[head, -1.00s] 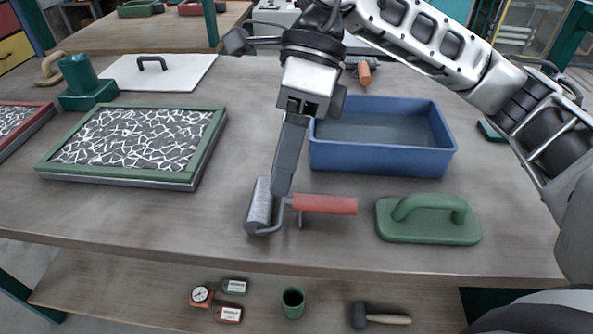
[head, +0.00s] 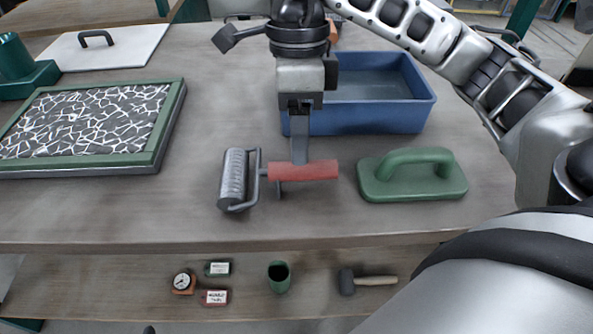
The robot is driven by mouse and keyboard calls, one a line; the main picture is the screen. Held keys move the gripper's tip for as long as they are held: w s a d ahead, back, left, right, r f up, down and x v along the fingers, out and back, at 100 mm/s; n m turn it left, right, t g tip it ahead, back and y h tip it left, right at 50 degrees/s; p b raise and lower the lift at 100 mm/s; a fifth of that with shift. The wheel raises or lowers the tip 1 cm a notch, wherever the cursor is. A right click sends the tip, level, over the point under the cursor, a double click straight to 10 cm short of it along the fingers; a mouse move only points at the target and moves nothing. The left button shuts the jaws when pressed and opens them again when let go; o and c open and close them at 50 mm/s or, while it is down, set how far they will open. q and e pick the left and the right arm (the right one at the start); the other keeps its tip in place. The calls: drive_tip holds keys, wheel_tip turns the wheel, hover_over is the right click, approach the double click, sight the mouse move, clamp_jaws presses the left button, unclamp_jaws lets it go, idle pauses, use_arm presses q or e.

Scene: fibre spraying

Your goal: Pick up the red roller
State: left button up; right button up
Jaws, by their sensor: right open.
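The red roller has a red handle (head: 310,171) and a grey ribbed drum (head: 234,178). It lies on the table in the head view, drum to the left and handle to the right. My right gripper (head: 299,155) points down directly above the red handle, its finger reaching the handle's upper edge in the picture. It is open; only one finger shows clearly, and I cannot tell whether it touches the handle. My left gripper is not in view.
A blue tub (head: 372,115) stands behind the roller. A green float (head: 412,177) lies to its right. A green-framed panel (head: 168,130) is at the left, with a white board (head: 130,47) behind. The lower shelf holds a mallet (head: 348,281) and a green cup (head: 279,278).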

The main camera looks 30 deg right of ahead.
sight(285, 175)
drive_tip(key=f, duration=0.3)
drive_tip(key=s+f, duration=0.1)
drive_tip(key=f, duration=0.1)
drive_tip(key=shift+a, duration=0.4)
clamp_jaws()
drive_tip(key=shift+r, duration=0.1)
drive_tip(key=shift+w+r, duration=0.1)
